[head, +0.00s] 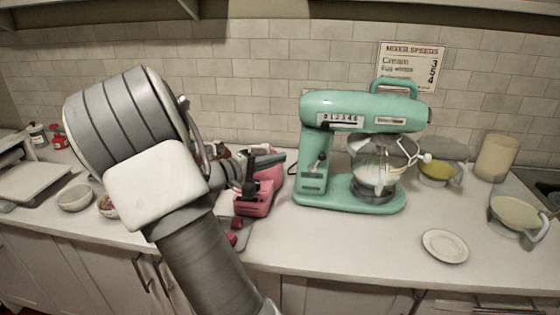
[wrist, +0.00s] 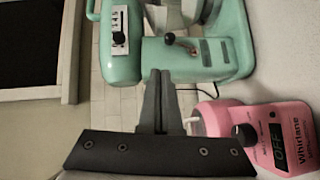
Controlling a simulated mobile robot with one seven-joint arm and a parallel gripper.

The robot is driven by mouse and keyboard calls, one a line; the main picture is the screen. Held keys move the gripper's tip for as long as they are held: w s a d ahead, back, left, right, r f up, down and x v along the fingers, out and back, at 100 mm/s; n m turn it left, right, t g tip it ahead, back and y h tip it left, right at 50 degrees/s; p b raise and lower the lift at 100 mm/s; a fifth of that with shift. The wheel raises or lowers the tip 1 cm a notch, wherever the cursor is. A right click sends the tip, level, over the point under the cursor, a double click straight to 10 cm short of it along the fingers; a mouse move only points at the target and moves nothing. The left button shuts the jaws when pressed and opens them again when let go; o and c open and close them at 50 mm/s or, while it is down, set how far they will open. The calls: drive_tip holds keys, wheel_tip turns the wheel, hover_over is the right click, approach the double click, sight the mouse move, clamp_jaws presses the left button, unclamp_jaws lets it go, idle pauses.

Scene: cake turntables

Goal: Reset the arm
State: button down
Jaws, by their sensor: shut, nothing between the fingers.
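My arm reaches over the counter in the left half of the head view. My gripper (head: 280,158) is at its far end, close to a pink appliance (head: 258,196) and left of the mint-green stand mixer (head: 352,115). In the wrist view my gripper (wrist: 158,86) is shut, with its dark fingers together and nothing between them. The mixer (wrist: 222,60) lies past the fingertips in that view. The pink appliance (wrist: 276,135), labelled "Whirlane" and with a display reading "OFF", is to the right of the fingers. I cannot tell whether the gripper touches it.
The counter (head: 330,245) has free room in front of the mixer. A white saucer (head: 445,245) sits right of that, with bowls (head: 514,213) and a beige canister (head: 496,158) beyond. A white bowl (head: 75,197) is at the left. A tiled wall and a sign (head: 411,66) are behind.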

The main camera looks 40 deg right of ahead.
idle(0.7)
drive_tip(key=s+a+r+t+y, duration=0.1)
drive_tip(key=s+a+y, duration=0.4)
drive_tip(key=a, duration=0.5)
drive_tip(key=s+a+r+n+t+y+p, duration=0.1)
drive_tip(key=s+a+r+t+y, duration=0.1)
drive_tip(key=s+a+y, duration=0.4)
drive_tip(key=s+a+r+n+t+y, duration=0.1)
drive_tip(key=s+a+t+y, duration=0.3)
drive_tip(key=a, duration=1.2)
drive_tip(key=s+y, duration=0.1)
drive_tip(key=s, duration=0.2)
drive_tip(key=shift+s+a+r+y, duration=0.15)
drive_tip(key=shift+r+y, duration=0.1)
drive_tip(key=shift+y, duration=0.15)
